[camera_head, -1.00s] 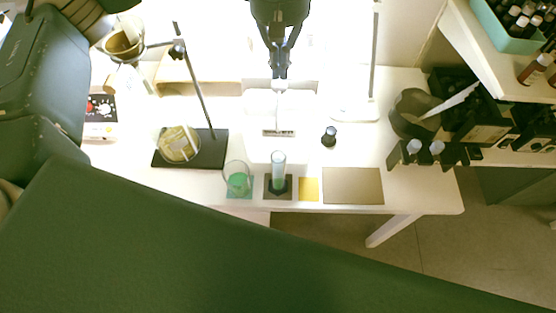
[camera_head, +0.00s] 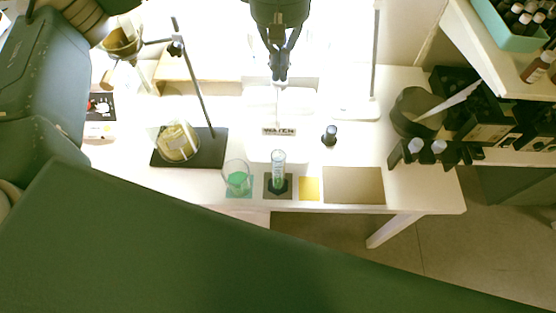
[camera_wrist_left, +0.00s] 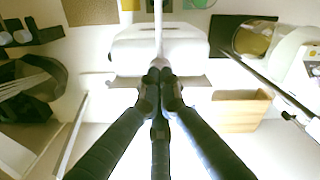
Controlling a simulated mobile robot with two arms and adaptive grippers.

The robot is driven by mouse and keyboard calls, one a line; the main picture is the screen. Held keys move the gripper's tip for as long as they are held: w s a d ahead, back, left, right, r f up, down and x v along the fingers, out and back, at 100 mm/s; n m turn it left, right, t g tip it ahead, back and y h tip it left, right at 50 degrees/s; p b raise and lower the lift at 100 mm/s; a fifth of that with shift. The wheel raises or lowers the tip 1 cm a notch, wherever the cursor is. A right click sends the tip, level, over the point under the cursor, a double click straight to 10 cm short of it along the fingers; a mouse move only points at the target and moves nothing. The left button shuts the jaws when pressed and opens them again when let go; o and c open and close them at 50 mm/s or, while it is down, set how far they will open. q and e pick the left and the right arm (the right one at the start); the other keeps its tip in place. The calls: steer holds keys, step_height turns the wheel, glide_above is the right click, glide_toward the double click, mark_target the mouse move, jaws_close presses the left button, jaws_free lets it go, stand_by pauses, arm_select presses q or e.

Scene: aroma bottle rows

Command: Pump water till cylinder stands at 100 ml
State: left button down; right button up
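The clear graduated cylinder (camera_head: 278,164) stands upright on a dark mat at the table's front edge. Its fill level and marks are too small to read. The white water dispenser (camera_head: 254,106) with the WATER label (camera_head: 279,131) is behind it. Its thin white spout (camera_head: 277,104) points toward the cylinder and also shows in the wrist view (camera_wrist_left: 158,35). My left gripper (camera_head: 279,74) is above the dispenser's pump top, fingertips together, and mostly hides that top. In the left wrist view the closed fingertips (camera_wrist_left: 160,77) meet at the base of the spout. My right gripper is not in view.
A glass beaker with green content (camera_head: 238,180) stands left of the cylinder. A stand with a black base (camera_head: 212,150) holds a funnel. A small dark bottle (camera_head: 329,136) is at right. Yellow (camera_head: 309,189) and tan (camera_head: 354,186) mats lie empty. Bottle racks fill the right.

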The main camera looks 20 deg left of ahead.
arm_select(q)
steer(key=shift+f+b, duration=0.9)
steer(key=shift+f, duration=0.25)
steer(key=shift+r, duration=0.1)
steer(key=shift+r+p, duration=0.8)
steer(key=shift+r, duration=0.85)
steer(key=shift+r, duration=0.1)
step_height(320, 180, up, 6)
steer(key=p, duration=0.3)
